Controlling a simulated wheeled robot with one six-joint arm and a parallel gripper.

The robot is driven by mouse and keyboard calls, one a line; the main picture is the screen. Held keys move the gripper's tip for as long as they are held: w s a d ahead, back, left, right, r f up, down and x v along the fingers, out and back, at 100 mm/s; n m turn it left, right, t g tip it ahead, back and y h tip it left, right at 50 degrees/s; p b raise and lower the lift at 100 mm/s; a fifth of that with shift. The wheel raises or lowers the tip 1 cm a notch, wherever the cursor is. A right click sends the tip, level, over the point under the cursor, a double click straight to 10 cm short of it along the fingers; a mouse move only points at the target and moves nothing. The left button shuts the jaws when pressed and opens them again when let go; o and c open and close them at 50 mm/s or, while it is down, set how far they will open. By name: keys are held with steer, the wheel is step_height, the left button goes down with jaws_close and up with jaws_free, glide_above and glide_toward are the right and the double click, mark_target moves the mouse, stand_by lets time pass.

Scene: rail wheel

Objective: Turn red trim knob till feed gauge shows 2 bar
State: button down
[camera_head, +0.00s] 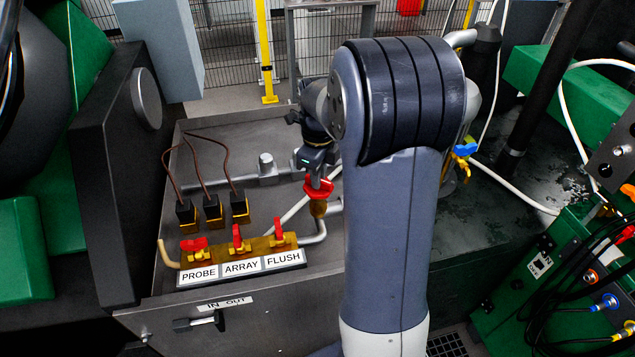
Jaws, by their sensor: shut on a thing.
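The red trim knob (319,190) sits on a brass fitting (318,209) in the pipework, on the tray right of the labelled valves. My gripper (316,176) points down onto the knob from above and is shut on it. The gripper's jaws cover part of the knob. No readable feed gauge face shows in this view, so its pressure cannot be told.
Red-handled valves (237,238) labelled PROBE, ARRAY and FLUSH stand at the front of the metal tray (330,262). Several black connectors (213,207) with brown cables stand behind them. A dark upright panel (92,170) borders the left. White hoses and green machinery (560,265) lie right.

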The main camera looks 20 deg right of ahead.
steer(key=m, duration=0.3)
steer(key=shift+m+p, duration=0.3)
steer(key=shift+m, duration=1)
steer(key=c, duration=1.3)
jaws_free()
step_height(320, 180, up, 7)
steer(key=p, duration=0.6)
steer(key=shift+f, duration=0.15)
